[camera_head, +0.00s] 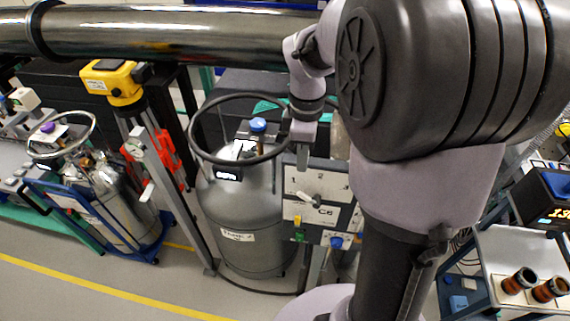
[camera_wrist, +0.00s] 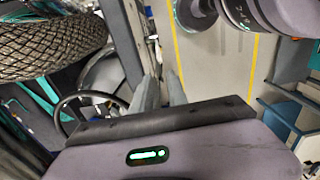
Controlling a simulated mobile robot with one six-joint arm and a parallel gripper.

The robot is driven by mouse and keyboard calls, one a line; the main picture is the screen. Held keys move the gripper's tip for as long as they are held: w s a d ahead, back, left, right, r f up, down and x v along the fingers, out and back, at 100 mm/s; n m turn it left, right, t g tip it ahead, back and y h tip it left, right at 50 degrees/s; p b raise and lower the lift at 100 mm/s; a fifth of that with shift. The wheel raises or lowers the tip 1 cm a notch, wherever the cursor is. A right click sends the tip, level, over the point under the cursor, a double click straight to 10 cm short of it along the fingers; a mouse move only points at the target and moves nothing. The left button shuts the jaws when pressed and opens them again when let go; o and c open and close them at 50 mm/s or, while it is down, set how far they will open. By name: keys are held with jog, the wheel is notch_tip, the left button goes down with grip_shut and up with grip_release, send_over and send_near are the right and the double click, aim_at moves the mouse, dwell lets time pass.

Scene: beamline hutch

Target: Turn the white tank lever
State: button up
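A white lever (camera_head: 311,199) sits on a pale panel (camera_head: 290,182) marked 1, 2, 3 and C6, beside a grey tank (camera_head: 243,225). The lever is tilted, its right end lower. The tank has a black ring handle (camera_head: 197,140) on top; a black ring also shows at left in the wrist view (camera_wrist: 61,112). My gripper (camera_head: 302,143) hangs above the panel's top edge, apart from the lever. In the wrist view its two grey fingers (camera_wrist: 163,88) stand with a narrow gap and nothing visible between them. The lever cannot be made out there.
A large dark pipe (camera_head: 180,30) crosses behind the tank. A yellow device (camera_head: 113,83) on a stand is to the left, with a smaller tank (camera_head: 125,205) on a blue cart beyond. A cart (camera_head: 520,250) stands at right. Clear floor (camera_head: 60,285) lies at front left.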

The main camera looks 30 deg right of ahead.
aim_at(301, 191)
notch_tip(301, 191, down, 14)
jog(key=shift+r+b, duration=0.15)
jog(key=shift+b, duration=0.65)
grip_shut()
dwell(0.9)
